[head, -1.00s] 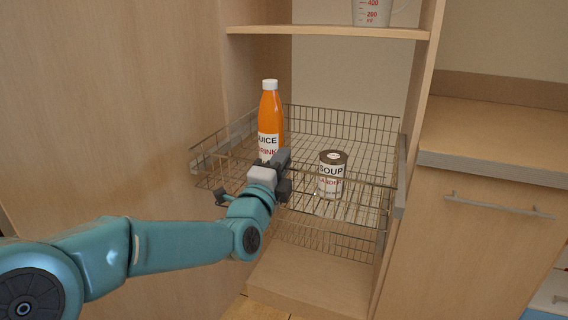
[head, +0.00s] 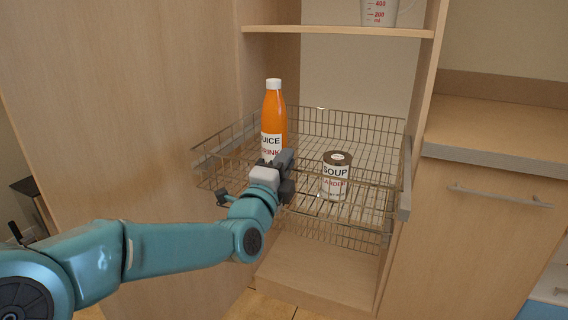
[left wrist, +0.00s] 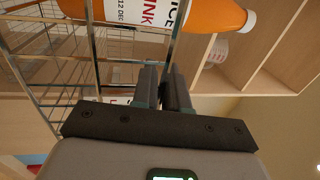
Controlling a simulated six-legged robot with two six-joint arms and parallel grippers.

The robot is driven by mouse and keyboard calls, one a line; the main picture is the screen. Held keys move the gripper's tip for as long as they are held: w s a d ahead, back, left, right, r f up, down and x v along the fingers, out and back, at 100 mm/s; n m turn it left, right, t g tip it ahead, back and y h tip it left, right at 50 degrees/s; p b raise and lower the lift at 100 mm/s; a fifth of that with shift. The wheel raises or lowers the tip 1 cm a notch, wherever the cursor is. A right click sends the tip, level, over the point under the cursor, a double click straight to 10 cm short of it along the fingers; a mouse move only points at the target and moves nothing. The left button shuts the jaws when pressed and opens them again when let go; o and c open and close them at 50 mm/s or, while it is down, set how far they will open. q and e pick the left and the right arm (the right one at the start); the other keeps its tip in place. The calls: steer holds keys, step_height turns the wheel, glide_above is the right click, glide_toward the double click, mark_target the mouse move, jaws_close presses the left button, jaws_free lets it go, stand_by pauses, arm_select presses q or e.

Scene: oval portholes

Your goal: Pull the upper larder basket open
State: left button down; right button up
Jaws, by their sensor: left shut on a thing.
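The upper larder basket (head: 345,122) is a wire basket on side runners in the tall cabinet, and it stands pulled out past the cabinet front. It holds an orange juice bottle (head: 273,112) and a soup can (head: 336,178), both upright. My left gripper (head: 284,170) is shut on the front rail of the basket, just in front of the bottle. In the left wrist view, the fingers (left wrist: 163,88) meet at the basket's wire front, with the bottle (left wrist: 215,14) behind it. My right gripper is not in view.
A lower wire basket (head: 335,232) sits beneath the upper one. A shelf (head: 340,30) with a measuring jug (head: 382,11) is above. A counter (head: 500,130) and a drawer front with a handle (head: 500,196) stand at the right. A large wooden panel (head: 130,110) is at the left.

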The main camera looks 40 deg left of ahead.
arm_select(q)
steer(key=c, duration=1.2)
jaws_free()
steer(key=shift+c, duration=0.2)
steer(key=b+v, duration=0.3)
steer(key=v, duration=1.3)
steer(key=shift+s+b, duration=0.15)
steer(key=shift+b, duration=0.15)
